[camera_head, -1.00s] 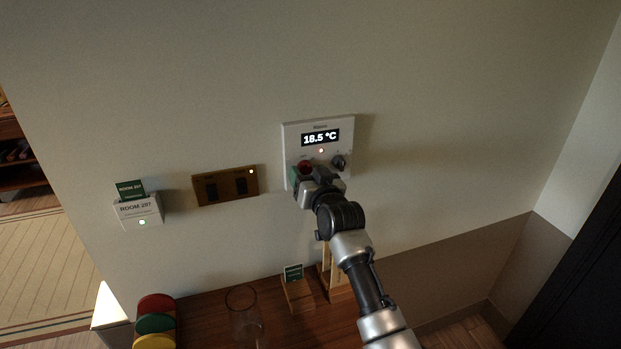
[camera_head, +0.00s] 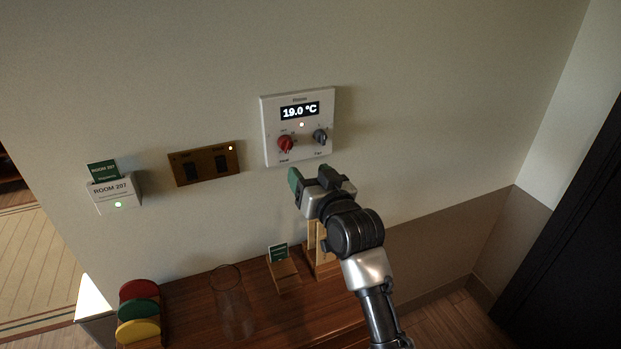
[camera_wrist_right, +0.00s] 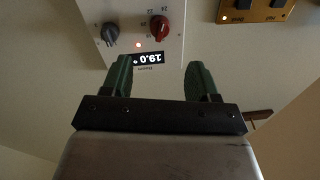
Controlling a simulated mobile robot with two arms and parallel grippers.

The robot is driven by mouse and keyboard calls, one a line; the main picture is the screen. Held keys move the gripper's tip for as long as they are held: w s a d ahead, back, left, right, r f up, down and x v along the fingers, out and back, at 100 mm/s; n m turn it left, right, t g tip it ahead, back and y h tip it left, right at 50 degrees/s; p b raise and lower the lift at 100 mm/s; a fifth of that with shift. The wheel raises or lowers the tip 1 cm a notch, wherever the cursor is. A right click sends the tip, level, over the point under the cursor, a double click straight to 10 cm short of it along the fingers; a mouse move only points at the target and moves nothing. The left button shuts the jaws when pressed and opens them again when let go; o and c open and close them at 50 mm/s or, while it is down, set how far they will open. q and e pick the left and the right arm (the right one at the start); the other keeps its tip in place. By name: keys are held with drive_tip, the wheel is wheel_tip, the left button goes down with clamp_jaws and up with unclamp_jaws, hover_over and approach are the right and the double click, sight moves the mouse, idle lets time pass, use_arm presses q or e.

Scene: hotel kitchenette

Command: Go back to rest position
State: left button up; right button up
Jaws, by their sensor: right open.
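My right gripper (camera_head: 315,178) is open and empty, just below and in front of the white thermostat (camera_head: 299,127) on the wall. It touches nothing that I can see. The thermostat display reads 19.0 °C and has a red knob (camera_head: 285,144) at its left and a dark grey knob (camera_head: 320,136) at its right. In the right wrist view, the green-padded fingers (camera_wrist_right: 159,80) are spread apart, with the thermostat (camera_wrist_right: 178,45) upside down beyond them. My left gripper is not in view.
A brass switch plate (camera_head: 204,164) and a white Room 207 card holder (camera_head: 115,191) are on the wall at left. Below, a wooden counter (camera_head: 195,300) holds a clear glass (camera_head: 233,305), coloured discs (camera_head: 139,308) and a small card stand (camera_head: 283,272). A dark panel (camera_head: 565,250) stands at right.

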drive_tip(key=s+d+f+g+h, duration=0.25)
drive_tip(key=s+d+f, duration=0.25)
drive_tip(key=s+f, duration=0.35)
drive_tip(key=s+d+f+g+h, duration=0.1)
drive_tip(key=s+d+f+g, duration=0.3)
drive_tip(key=s+f, duration=0.45)
drive_tip(key=s+d+f+g+h, duration=0.1)
drive_tip(key=s+d+f+g, duration=0.3)
drive_tip(key=s, duration=0.6)
drive_tip(key=s+d+f+g+h, duration=0.2)
drive_tip(key=s+d+f+g, duration=0.15)
drive_tip(key=s, duration=0.65)
wheel_tip(320, 180, down, 25)
drive_tip(key=s+d+f+g+b, duration=0.1)
drive_tip(key=s+d+f+g, duration=0.1)
drive_tip(key=s+f, duration=1.4)
drive_tip(key=shift+s+d+f, duration=0.35)
drive_tip(key=shift+d+f, duration=0.05)
drive_tip(key=shift+f, duration=0.55)
